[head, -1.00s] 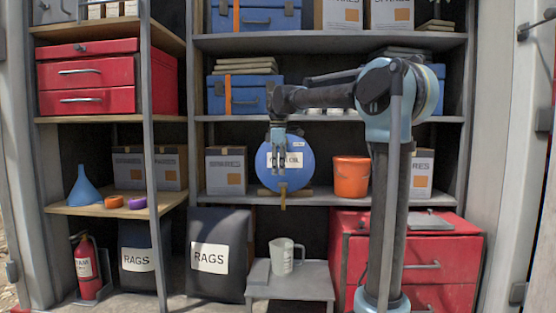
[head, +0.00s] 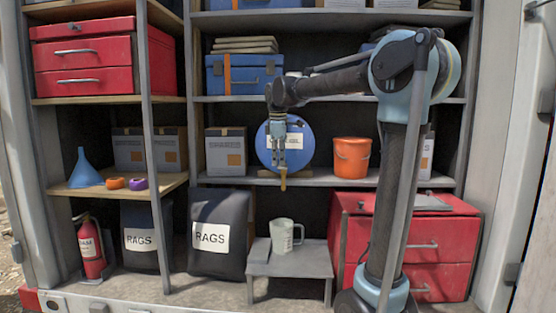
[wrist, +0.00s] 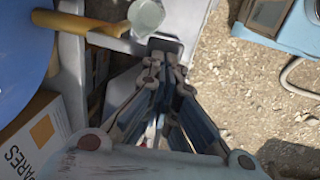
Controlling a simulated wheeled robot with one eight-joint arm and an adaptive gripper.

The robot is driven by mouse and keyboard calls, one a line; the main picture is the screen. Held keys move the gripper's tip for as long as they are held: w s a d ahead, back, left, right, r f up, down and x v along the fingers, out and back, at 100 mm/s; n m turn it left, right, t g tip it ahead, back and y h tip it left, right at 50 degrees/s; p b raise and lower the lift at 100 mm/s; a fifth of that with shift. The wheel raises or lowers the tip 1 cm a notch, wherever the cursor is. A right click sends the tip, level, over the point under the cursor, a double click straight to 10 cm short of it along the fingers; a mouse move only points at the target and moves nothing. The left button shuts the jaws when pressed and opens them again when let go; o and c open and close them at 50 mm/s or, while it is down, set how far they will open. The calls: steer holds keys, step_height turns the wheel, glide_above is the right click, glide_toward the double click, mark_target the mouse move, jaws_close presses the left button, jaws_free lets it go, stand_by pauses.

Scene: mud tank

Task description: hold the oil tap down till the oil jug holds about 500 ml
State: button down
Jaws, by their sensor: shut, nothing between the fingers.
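The blue oil drum (head: 302,152) lies on the middle shelf, its label partly hidden by my gripper. Its brass-coloured tap (head: 283,183) sticks out at the bottom front; it also shows in the wrist view (wrist: 105,25). My gripper (head: 282,167) points down in front of the drum, just above the tap, shut and empty. In the wrist view its fingertips (wrist: 158,64) appear apart from the tap; whether they touch it is unclear. The pale oil jug (head: 282,237) stands upright below the tap; its rim shows in the wrist view (wrist: 147,13). No oil stream is visible.
The jug stands on a low grey step (head: 308,262). An orange bucket (head: 351,157) and a spares box (head: 226,152) flank the drum. A red drawer cabinet (head: 420,245) is at right, a black rags bag (head: 216,260) at left. The space before the drum is open.

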steer(key=shift+s+f+t, duration=0.15)
steer(key=shift+f+t, duration=0.4)
steer(key=shift+f, duration=0.05)
steer(key=shift+s+f+t, duration=0.15)
steer(key=shift+f+t, duration=0.4)
stand_by(6.8)
